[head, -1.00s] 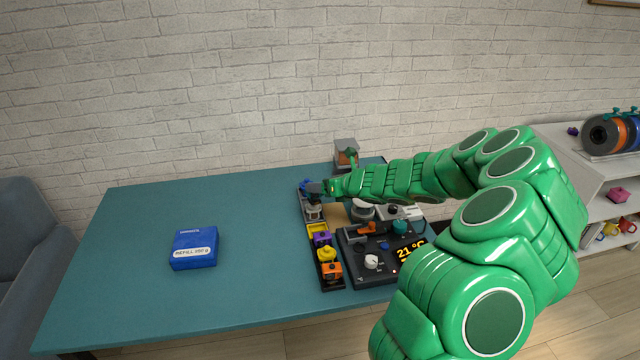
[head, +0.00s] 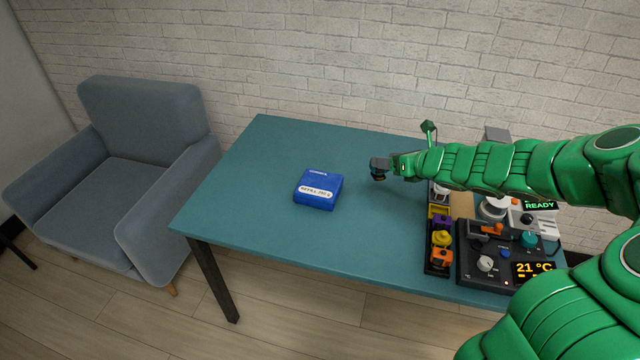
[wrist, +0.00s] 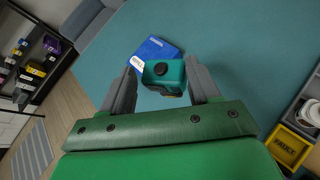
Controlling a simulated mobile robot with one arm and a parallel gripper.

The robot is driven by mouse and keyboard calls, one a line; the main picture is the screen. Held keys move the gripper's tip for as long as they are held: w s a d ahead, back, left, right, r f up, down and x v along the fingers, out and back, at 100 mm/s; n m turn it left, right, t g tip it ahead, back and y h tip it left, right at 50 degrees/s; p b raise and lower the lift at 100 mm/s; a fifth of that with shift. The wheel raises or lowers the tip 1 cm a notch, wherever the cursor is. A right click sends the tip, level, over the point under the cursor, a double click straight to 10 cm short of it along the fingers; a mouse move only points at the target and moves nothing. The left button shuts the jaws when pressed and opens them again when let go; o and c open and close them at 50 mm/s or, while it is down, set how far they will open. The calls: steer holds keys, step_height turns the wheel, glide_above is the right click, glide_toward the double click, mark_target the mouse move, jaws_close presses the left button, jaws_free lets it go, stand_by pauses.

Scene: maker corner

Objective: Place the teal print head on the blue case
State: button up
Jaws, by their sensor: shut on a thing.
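The blue case (head: 319,190) lies flat on the teal table, left of my gripper in the head view. My gripper (head: 378,168) is over the table between the case and the row of print heads. In the wrist view my gripper (wrist: 164,82) is shut on the teal print head (wrist: 163,75), which sits between the two grey fingers. The blue case (wrist: 153,50) shows beyond it, partly hidden by the print head. In the head view the print head is mostly hidden by the fingers.
A dark rack with a yellow tray (head: 438,211), a purple, a yellow and an orange head (head: 441,259) stands right of my gripper. A black control unit (head: 500,258) is beside it. The table (head: 270,160) around the case is bare. A grey armchair (head: 140,170) is at left.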

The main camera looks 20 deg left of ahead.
steer(key=s+a+r+n+g, duration=0.1)
steer(key=s+a, duration=0.2)
steer(key=a, duration=0.3)
steer(key=s+a+n+g+y, duration=0.1)
steer(key=s+a, duration=0.3)
steer(key=a, duration=0.2)
steer(key=shift+a+r+n, duration=0.25)
steer(key=shift+r+n, duration=0.15)
steer(key=w+a+f, duration=0.1)
steer(key=w, duration=0.1)
steer(key=w+a+f, duration=0.1)
steer(key=w+f, duration=0.1)
steer(key=w, duration=0.1)
steer(key=w+a+f, duration=0.1)
steer(key=w+a, duration=0.1)
steer(key=w, duration=0.1)
steer(key=shift+f, duration=0.2)
glide_above(325, 187)
steer(key=shift+f, duration=2.75)
steer(key=shift+w+f, duration=0.15)
steer(key=shift+f, duration=1.35)
steer(key=o, duration=1.6)
steer(key=shift+f, duration=0.1)
